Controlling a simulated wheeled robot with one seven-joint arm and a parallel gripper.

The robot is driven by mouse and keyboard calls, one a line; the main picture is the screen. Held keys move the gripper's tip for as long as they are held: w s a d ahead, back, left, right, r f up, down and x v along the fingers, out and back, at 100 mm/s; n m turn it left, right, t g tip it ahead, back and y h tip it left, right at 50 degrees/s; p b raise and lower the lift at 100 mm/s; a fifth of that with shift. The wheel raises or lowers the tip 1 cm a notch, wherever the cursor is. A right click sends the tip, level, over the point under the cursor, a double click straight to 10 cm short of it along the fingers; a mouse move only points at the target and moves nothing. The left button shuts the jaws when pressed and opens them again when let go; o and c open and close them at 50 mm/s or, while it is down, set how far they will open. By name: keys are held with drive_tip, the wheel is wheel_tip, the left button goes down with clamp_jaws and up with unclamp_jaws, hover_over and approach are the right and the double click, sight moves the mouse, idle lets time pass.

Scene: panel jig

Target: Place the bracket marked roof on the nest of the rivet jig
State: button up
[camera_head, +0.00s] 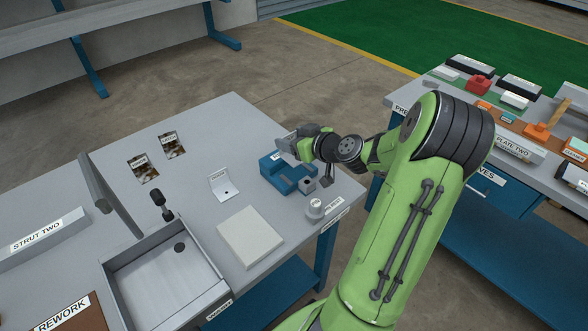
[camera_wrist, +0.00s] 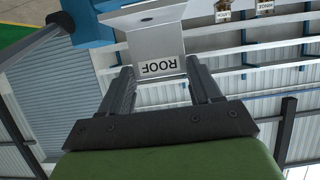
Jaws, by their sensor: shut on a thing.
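The bracket marked ROOF (camera_wrist: 160,40) is a pale grey angled part with its label upside down in the wrist view. My gripper (camera_wrist: 163,84) is shut on it, with one dark finger on each side of the labelled face. In the head view my gripper (camera_head: 304,148) is at the blue rivet jig (camera_head: 277,172), and the grey bracket (camera_head: 286,144) shows at its tip, above the back of the jig. The nest is partly hidden by my gripper and the bracket. I cannot tell whether the bracket touches the jig.
A white angled bracket (camera_head: 222,186) stands on the table left of the jig. A pale flat block (camera_head: 250,237) and a round white knob (camera_head: 315,208) are nearer. A grey tray (camera_head: 168,272) is at the front left. The table's right edge is close to the jig.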

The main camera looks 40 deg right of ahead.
sight(290, 159)
wheel_tip(290, 159, down, 6)
drive_tip(key=shift+r+b, duration=0.1)
drive_tip(key=shift+b, duration=0.6)
drive_tip(key=shift+f, duration=0.2)
drive_tip(key=o, duration=1.1)
